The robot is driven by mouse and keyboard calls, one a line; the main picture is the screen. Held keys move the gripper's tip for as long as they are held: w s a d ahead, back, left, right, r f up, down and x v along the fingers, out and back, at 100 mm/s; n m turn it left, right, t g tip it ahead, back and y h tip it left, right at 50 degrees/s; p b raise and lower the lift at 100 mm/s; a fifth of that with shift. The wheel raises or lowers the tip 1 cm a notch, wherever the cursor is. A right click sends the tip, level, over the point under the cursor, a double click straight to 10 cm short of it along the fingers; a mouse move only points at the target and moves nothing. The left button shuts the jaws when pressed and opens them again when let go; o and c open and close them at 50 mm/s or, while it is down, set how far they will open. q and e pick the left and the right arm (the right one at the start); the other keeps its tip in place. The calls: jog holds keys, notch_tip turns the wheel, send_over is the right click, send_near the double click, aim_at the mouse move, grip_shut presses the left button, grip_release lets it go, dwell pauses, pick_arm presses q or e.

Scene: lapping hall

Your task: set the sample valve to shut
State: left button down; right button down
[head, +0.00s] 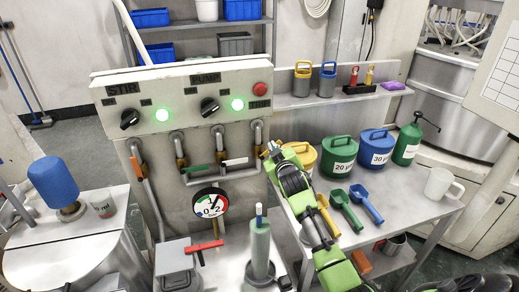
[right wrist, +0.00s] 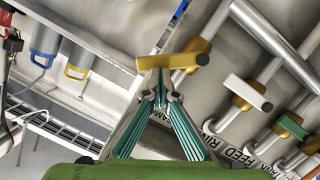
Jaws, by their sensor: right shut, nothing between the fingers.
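The sample valve has a yellow lever handle (right wrist: 185,61), seen in the right wrist view on a pipe with a partly covered label. The lever looks slanted to its pipe, neither clearly along it nor square across it. My right gripper (head: 270,150) reaches up to the valve row's right end in the head view and largely hides this valve. In the right wrist view its teal fingers (right wrist: 161,82) are shut and empty, with their tips just by the yellow lever. I cannot tell whether they touch it. My left gripper is not in view.
Neighbouring valves have a white lever (head: 235,162), a green lever (head: 195,168) and an orange lever (head: 139,167). A control box (head: 185,95) overhangs them. A gauge (head: 209,203) sits below. The right bench holds a green canister (head: 407,143), lidded tubs and scoops.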

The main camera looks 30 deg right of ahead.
jog(key=d+f+m, duration=0.1)
jog(key=m+y+p, duration=0.1)
jog(key=m, duration=0.1)
jog(key=shift+s+d+f, duration=0.2)
jog(key=shift+d+f, duration=0.25)
jog(key=shift+f, duration=0.05)
dwell(0.7)
dwell(0.8)
